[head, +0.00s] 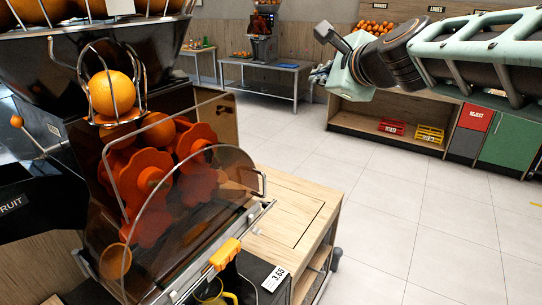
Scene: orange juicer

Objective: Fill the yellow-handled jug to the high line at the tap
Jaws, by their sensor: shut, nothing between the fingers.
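The orange juicer (150,190) fills the left side of the head view. An orange-yellow tap handle (226,253) sticks out at its lower front. Below it, at the bottom edge, a jug with a yellow handle (231,298) shows only in part; its body is mostly hidden or cut off. I cannot see a fill line or the level in it. My arm comes in from the upper right. My gripper (320,73) shows small at its end, shut and empty, in the air and well apart from the jug and the tap.
A wooden counter (300,205) with a price card (274,278) stands right of the juicer. Open tiled floor (400,220) lies beyond it. A shelf unit with red (391,127) and yellow (430,134) crates and a metal table (270,65) stand at the back.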

